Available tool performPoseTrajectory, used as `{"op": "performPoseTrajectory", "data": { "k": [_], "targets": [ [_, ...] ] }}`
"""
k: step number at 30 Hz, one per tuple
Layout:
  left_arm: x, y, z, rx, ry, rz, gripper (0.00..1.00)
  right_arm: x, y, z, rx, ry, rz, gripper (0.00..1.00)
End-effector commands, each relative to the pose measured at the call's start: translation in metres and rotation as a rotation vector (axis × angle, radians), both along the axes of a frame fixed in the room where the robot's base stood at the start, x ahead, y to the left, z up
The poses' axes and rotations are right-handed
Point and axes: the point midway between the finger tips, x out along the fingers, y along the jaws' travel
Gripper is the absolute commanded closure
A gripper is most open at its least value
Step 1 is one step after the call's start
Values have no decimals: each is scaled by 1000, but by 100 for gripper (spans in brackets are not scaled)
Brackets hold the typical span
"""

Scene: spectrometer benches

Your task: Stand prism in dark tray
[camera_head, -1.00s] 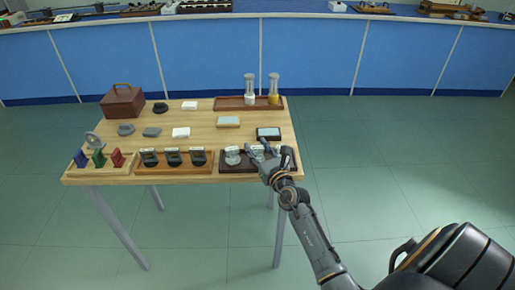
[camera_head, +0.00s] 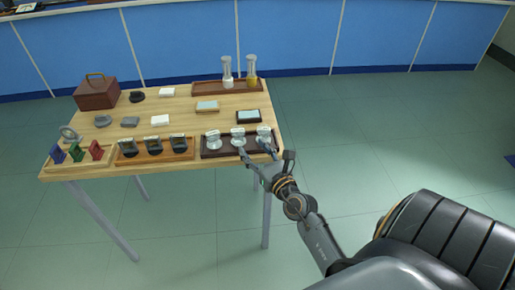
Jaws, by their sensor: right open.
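The dark tray (camera_head: 222,153) is at the front right of the wooden table. Three clear, pale pieces stand in it in a row: a left one (camera_head: 212,139), a middle one (camera_head: 238,138) and a right one (camera_head: 263,134). They look upright; which is the prism I cannot tell at this size. My right gripper (camera_head: 255,148) is open at the right front part of the tray. Its fingers are spread in front of the middle and right pieces; whether they touch anything is unclear. My left gripper is out of view.
A light wooden tray (camera_head: 128,155) with several dark pieces and a rack with blue, green and red plates (camera_head: 75,152) stand to the left. Two cylinders (camera_head: 240,72) stand in a brown tray behind. Open floor lies right.

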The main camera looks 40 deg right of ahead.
Motion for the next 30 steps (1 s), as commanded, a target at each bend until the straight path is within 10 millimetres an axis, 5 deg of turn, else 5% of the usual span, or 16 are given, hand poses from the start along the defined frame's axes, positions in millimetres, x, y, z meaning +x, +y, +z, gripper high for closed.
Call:
{"op": "performPoseTrajectory", "data": {
  "k": [13, 17, 20, 23, 26, 30],
  "targets": [
    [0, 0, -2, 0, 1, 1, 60, -19, 3, -3, 14, 1, 0, 48],
    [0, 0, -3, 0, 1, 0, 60, -17, 11, -38, 185, 30, 8, 48],
    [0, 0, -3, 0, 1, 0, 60, -20, 23, -96, 477, 79, -9, 48],
    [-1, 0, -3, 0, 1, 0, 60, -35, 40, -177, 866, 155, -91, 48],
    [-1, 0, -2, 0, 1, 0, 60, -67, 59, -263, 1256, 236, -255, 48],
    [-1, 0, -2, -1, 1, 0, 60, -145, 86, -377, 1717, 319, -624, 48]
  ]
}}
